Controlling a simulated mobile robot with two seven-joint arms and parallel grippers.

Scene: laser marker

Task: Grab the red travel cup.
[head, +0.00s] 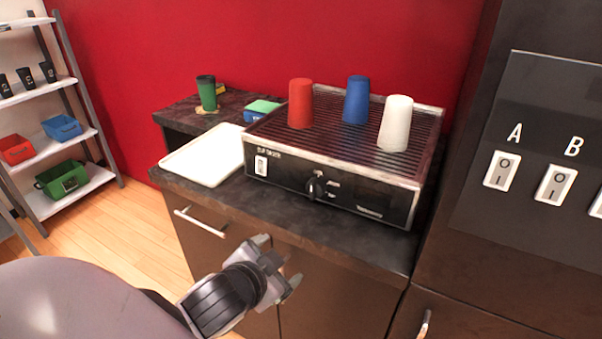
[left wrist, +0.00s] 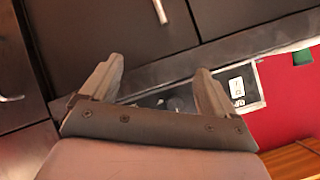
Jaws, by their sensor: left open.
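The red travel cup (head: 300,103) stands upside down on the ribbed top of the cup warmer (head: 330,185), at its left. A blue cup (head: 356,100) and a white cup (head: 395,123) stand to its right on the same top. My left gripper (head: 290,270) is open and empty, in front of the cabinet and below the counter edge, well short of the red cup. In the left wrist view its two fingers (left wrist: 160,85) are apart, with the counter edge and part of the machine behind them. The red cup is not visible there. My right gripper is not in view.
A white tray (head: 205,155) lies left of the machine. A green cup (head: 207,93) and a green-and-blue sponge (head: 262,109) are behind it. A shelf (head: 50,147) with bins stands far left. A switch panel (head: 535,160) is on the right. The counter's front strip is clear.

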